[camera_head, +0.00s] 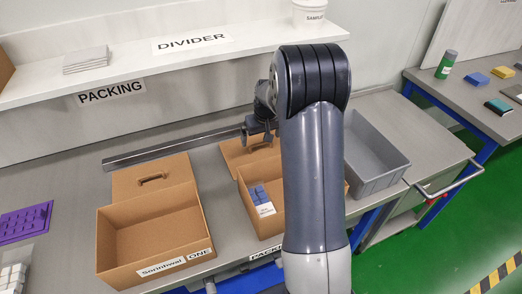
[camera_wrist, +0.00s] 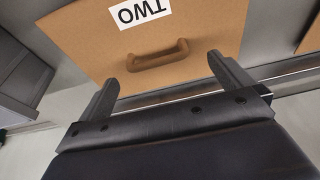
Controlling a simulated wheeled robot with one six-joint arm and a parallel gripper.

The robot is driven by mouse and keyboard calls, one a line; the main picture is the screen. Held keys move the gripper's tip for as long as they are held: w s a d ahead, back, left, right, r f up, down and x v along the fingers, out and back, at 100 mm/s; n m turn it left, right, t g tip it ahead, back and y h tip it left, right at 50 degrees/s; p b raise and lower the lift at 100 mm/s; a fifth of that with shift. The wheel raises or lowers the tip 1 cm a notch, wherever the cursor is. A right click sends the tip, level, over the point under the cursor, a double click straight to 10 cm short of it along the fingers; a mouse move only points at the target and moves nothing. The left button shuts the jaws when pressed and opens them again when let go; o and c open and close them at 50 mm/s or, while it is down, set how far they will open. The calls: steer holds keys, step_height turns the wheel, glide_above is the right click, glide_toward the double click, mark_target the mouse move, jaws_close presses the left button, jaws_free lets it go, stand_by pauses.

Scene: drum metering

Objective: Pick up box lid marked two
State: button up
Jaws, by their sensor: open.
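The brown box lid marked TWO (camera_wrist: 95,50) fills the top of the wrist view, its white label upside down there. Its raised brown handle (camera_wrist: 158,56) lies just beyond and between the fingertips of my gripper (camera_wrist: 162,75). My gripper is open and empty, with one finger on each side of the handle's line. In the head view the lid (camera_head: 236,150) lies behind the second box, partly hidden by my arm. My gripper (camera_head: 258,137) is over it there. The second box (camera_head: 246,207) is open and holds blue pieces and a white labelled item (camera_head: 265,209).
Box ONE (camera_head: 148,270) stands open at left, its lid (camera_head: 140,184) with a handle behind it. A long metal bar (camera_head: 170,150) runs behind the lids. A grey bin (camera_head: 375,186) is at right. A shelf (camera_head: 130,70) hangs above the back of the bench.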

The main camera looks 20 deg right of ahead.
mark_target(262, 144)
steer(key=shift+d+p+x, duration=0.15)
steer(key=shift+p+x, duration=0.3)
steer(key=shift+x, duration=0.9)
steer(key=shift+d+p+x, duration=0.1)
steer(key=shift+p+x, duration=0.3)
steer(key=shift+x, duration=0.95)
steer(key=shift+s, duration=0.15)
steer(key=shift+c, duration=0.3)
steer(key=c, duration=0.8)
